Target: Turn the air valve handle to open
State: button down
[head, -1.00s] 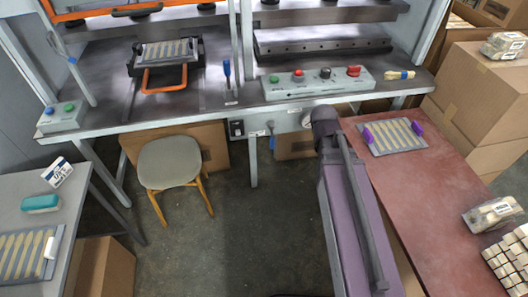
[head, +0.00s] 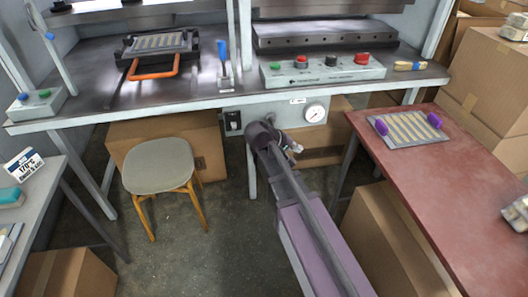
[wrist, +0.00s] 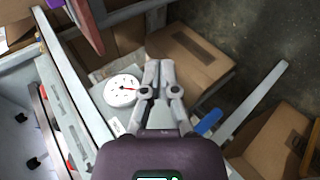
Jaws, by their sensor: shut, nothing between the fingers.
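The air valve's blue handle (wrist: 208,122) shows in the wrist view, to the right of my gripper's base and beside a pale table leg. It looks apart from the fingers. In the head view my arm hides the valve below the press table's front edge. My gripper (wrist: 152,64) is shut and empty, its grey fingers together. In the head view it shows small (head: 296,149) under the table edge, below the round pressure gauge (head: 315,113).
The press table (head: 185,105) runs above my gripper, with a control box (head: 322,70) on it. A cardboard box (head: 320,150) stands behind my gripper. A stool (head: 160,165) is at left; a red table (head: 440,190) is at right.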

jog(key=w+a+f+n+t+h+b, duration=0.1)
jog(key=a+f+t+b, duration=0.3)
jog(key=a+b, duration=0.5)
jog(key=w+a+f+n+t+h+b, duration=0.1)
jog(key=w+a+f+n+t+b, duration=0.2)
jog(key=a+b, duration=0.6)
jog(key=a+f+t, duration=0.1)
jog(key=a, duration=0.3)
jog(key=shift+a+n+t+h, duration=0.3)
jog(key=shift+n+h, duration=0.1)
jog(key=s+d+x, duration=0.2)
jog(key=x, duration=1)
jog(key=shift+w+d, duration=0.3)
jog(key=shift+d, duration=0.1)
